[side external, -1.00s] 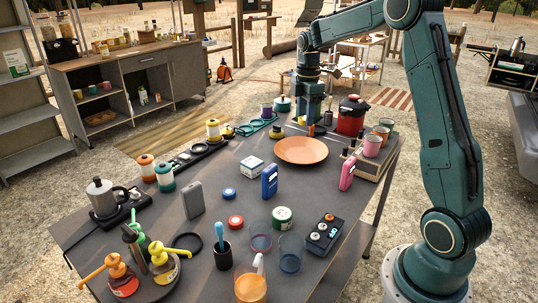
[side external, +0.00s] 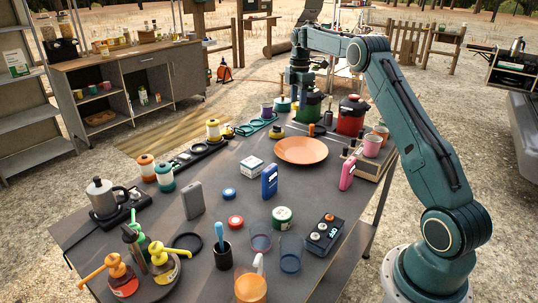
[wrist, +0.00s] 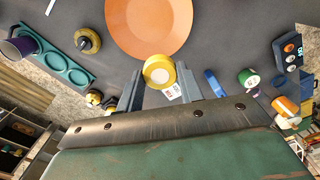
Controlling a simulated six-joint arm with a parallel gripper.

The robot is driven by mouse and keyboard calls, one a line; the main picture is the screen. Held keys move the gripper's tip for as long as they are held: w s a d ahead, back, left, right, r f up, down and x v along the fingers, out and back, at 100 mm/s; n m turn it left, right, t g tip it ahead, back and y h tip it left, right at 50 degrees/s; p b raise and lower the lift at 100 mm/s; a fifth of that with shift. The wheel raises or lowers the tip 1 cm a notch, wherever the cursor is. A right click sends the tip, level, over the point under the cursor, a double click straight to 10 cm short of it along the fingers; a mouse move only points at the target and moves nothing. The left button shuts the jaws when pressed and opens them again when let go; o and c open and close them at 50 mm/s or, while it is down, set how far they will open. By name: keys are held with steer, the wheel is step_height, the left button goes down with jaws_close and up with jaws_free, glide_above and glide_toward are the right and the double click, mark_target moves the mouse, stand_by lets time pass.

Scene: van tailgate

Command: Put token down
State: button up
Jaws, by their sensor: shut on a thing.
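The token (wrist: 158,72), a round yellow piece with a pale centre, sits between the two fingers of my gripper (wrist: 159,75) in the wrist view. The gripper is shut on it. In the side view my gripper (side external: 299,82) is small, high over the far end of the table, and the token cannot be made out there. An orange plate (wrist: 150,20) lies beyond the fingertips in the wrist view; in the side view the plate (side external: 301,150) lies on the dark table. The token's height above the table cannot be told.
A black-and-yellow jar (side external: 277,132), white box (side external: 251,168), blue case (side external: 270,180) and pink case (side external: 347,173) surround the plate. Cups (side external: 372,145) stand right.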

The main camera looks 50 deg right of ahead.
steer(key=shift+w+d+f, duration=0.15)
steer(key=shift+w+d, duration=0.05)
steer(key=shift+d, duration=0.25)
glide_above(295, 158)
step_height(295, 158, down, 16)
steer(key=shift+r, duration=0.1)
stand_by(0.4)
steer(key=shift+f, duration=2.1)
steer(key=shift+f, duration=0.15)
steer(key=o, duration=1)
steer(key=shift+c, duration=0.2)
